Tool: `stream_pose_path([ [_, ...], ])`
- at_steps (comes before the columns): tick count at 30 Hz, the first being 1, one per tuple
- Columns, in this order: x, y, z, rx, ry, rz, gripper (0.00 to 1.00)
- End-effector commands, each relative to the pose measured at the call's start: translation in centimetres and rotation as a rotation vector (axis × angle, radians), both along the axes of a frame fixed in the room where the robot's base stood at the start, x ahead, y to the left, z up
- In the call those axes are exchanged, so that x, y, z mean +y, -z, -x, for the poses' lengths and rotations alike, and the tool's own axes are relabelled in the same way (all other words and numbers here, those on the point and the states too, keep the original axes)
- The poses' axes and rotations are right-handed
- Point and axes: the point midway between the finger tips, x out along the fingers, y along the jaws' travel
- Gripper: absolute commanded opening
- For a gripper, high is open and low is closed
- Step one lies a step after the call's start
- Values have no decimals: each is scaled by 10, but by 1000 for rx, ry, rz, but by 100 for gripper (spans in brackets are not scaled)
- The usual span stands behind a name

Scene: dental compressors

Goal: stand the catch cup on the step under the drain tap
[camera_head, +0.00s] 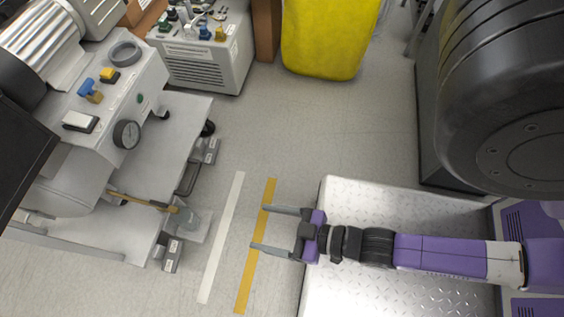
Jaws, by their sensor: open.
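A small translucent grey cup (188,221), which looks like the catch cup, appears to stand upright on a small light-grey step (203,225) at the compressor's right side. The brass drain tap (160,205) sticks out toward it from the left. The tap's end shows at the cup's upper left edge; from above I cannot tell whether its outlet is over the cup's mouth. My gripper (259,227) is open and empty, its two fingers pointing left. It is to the right of the cup and step, clearly apart from them, above the floor stripes.
The compressor (75,165) carries a gauge (126,134), knobs and a grey ring-shaped item (124,54). White and yellow floor stripes (256,245) lie below my fingers. A diamond-plate platform (350,200) and black tank (505,95) are at right. A yellow bin (328,38) stands behind; the middle floor is clear.

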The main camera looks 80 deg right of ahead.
Motion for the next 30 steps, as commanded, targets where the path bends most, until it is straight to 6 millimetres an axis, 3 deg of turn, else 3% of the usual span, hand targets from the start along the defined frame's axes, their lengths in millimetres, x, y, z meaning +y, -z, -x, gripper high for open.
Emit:
stream_pose_path([
  [1,-5,-30,11,-4,-9,6,74],
  [3,-11,-65,20,-10,-20,15,74],
  [6,-17,-108,27,-18,-36,26,74],
  [9,-21,-138,30,-26,-49,33,74],
  [13,-22,-155,31,-29,-56,38,74],
  [25,-22,-162,30,-32,-56,38,74],
  [30,-22,-187,30,-32,-56,38,74],
])
